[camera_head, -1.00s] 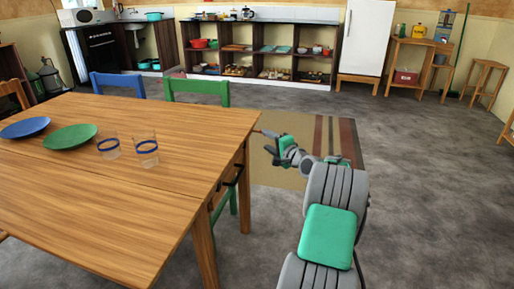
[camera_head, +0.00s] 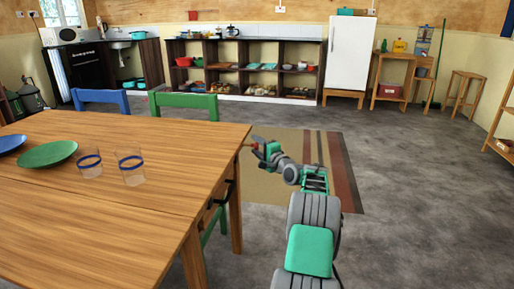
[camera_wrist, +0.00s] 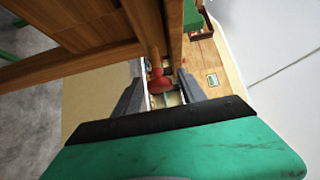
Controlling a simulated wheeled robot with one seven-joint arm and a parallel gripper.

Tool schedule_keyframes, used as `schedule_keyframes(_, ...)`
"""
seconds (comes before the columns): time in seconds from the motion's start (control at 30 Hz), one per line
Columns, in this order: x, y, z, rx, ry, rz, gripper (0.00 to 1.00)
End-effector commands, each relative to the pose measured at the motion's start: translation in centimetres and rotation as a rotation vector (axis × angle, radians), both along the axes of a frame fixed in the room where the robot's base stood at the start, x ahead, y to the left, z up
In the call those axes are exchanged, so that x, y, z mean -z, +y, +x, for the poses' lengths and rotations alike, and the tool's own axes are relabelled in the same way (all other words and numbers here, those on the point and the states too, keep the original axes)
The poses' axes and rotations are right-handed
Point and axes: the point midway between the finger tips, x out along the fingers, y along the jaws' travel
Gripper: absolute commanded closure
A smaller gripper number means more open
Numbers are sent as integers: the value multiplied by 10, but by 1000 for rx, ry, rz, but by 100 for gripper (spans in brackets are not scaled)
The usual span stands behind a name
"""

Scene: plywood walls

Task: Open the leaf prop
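The wooden table (camera_head: 110,215) fills the left of the head view. My gripper (camera_head: 254,146) is beside its right edge near the far corner. A small red knob shows at the gripper's tip. In the wrist view the two grey fingers of my gripper (camera_wrist: 160,97) are apart. The red knob (camera_wrist: 161,84) shows between them, by a wooden bar under the table; I cannot tell whether the fingers touch it. I cannot make out for sure which wooden part is the leaf prop. My gripper looks open.
Two glasses (camera_head: 131,167), a green plate (camera_head: 47,154) and a blue plate (camera_head: 10,143) stand on the table. A green chair (camera_head: 184,101) and a blue chair (camera_head: 100,97) are at its far side. The floor right of my arm is clear.

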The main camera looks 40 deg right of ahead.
Motion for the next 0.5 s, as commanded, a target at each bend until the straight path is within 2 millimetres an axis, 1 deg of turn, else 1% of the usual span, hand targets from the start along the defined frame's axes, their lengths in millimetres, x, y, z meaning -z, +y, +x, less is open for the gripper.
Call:
schedule_keyframes(0.03, 0, 0, 0, 0, 0, 0, 57)
schedule_keyframes(0.07, 0, 0, 0, 0, 0, 0, 59)
schedule_keyframes(0.5, 0, 0, 0, 0, 0, 0, 95)
